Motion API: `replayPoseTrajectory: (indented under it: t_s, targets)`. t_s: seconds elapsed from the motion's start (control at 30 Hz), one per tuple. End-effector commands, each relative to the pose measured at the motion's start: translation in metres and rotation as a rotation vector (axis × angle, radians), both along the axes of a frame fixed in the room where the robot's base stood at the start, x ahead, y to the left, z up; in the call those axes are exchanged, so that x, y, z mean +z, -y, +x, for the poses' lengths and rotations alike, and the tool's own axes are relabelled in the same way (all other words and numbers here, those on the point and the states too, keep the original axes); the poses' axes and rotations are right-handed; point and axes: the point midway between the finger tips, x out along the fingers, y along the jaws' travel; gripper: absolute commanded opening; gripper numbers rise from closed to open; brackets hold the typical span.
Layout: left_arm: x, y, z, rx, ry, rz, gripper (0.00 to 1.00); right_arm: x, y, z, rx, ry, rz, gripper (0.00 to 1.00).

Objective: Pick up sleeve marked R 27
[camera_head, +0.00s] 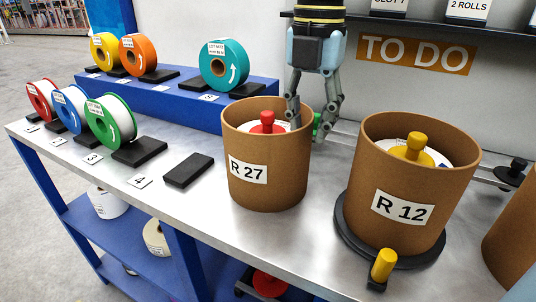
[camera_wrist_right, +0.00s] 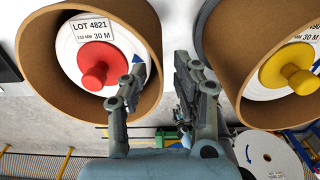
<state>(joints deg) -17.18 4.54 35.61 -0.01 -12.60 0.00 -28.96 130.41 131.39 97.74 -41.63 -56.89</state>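The brown cardboard sleeve marked R 27 (camera_head: 270,190) stands upright on the metal bench. In the right wrist view the sleeve (camera_wrist_right: 38,60) is seen from above, with a white roll (camera_wrist_right: 68,60) and a red knob (camera_wrist_right: 95,72) inside. My right gripper (camera_head: 311,128) is open at the sleeve's right rim. One finger is over the inside of the sleeve and the other is outside its wall, also in the right wrist view (camera_wrist_right: 157,78). I cannot tell whether either finger touches the wall. My left gripper is not in view.
Sleeve R 12 (camera_head: 412,222) stands close on the right on a black round base (camera_head: 346,232), with a yellow peg (camera_head: 383,265) in front. Coloured spools, including a green one (camera_head: 110,120), stand at the left. A blue riser (camera_head: 180,100) is behind. Another brown sleeve (camera_head: 515,245) is at the right edge.

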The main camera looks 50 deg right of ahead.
Motion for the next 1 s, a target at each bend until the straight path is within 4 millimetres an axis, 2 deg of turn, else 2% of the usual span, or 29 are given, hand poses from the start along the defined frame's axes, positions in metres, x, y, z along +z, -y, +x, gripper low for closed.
replayPoseTrajectory:
  t_s: [0.07,0.3,0.53,1.0]
  targets:
    - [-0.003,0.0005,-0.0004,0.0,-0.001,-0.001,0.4,-0.0077,0.0,-0.0003,0.002,-0.001,0.0,0.3]
    - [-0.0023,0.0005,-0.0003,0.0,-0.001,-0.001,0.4,-0.0077,-0.0002,0.0002,0.002,0.001,0.0,0.3]
    - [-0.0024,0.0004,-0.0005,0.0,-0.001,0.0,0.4,-0.0076,-0.0002,0.0002,0.002,0.001,0.0,0.0]
    - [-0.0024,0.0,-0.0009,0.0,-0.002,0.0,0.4,-0.0075,-0.0002,0.0002,0.001,0.001,0.0,0.0]
